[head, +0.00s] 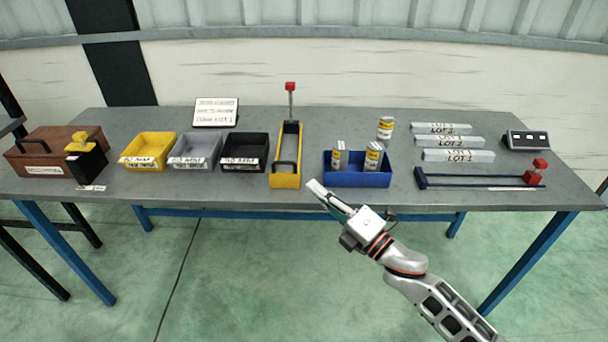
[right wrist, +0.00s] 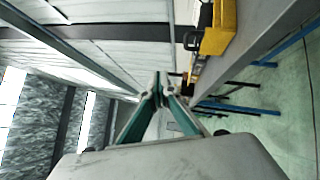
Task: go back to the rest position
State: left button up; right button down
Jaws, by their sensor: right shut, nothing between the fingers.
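My right gripper (head: 326,194) is in front of the table's front edge in the head view, between the yellow tool and the blue bin. Its fingers are shut with nothing between them. The fingertips also show in the right wrist view (right wrist: 158,88), close together. My right arm comes in from the lower right. My left gripper is not in view.
The grey table (head: 230,189) holds yellow (head: 147,150), grey (head: 195,150) and black bins (head: 245,152), a yellow tool (head: 286,180) with a red-topped post, a blue bin (head: 357,178) with cans, white bars (head: 458,155), and a blue fixture (head: 475,182). The floor in front is clear.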

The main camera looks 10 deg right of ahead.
jog(key=s+d+f+m+g+h, duration=0.1)
jog(key=s+d+f+m+h, duration=0.2)
jog(key=s+f+m, duration=0.5)
jog(key=s+d+f+m+g+h, duration=0.2)
jog(key=s+d+f+m+h, duration=0.1)
jog(key=s+f+m, duration=0.5)
jog(key=s+d+f+m+g+h, duration=0.2)
jog(key=s+f+m, duration=0.6)
jog(key=f, duration=0.5)
jog(key=shift+d+h, duration=0.9)
jog(key=shift+d, duration=0.3)
jog(key=shift+s, duration=0.1)
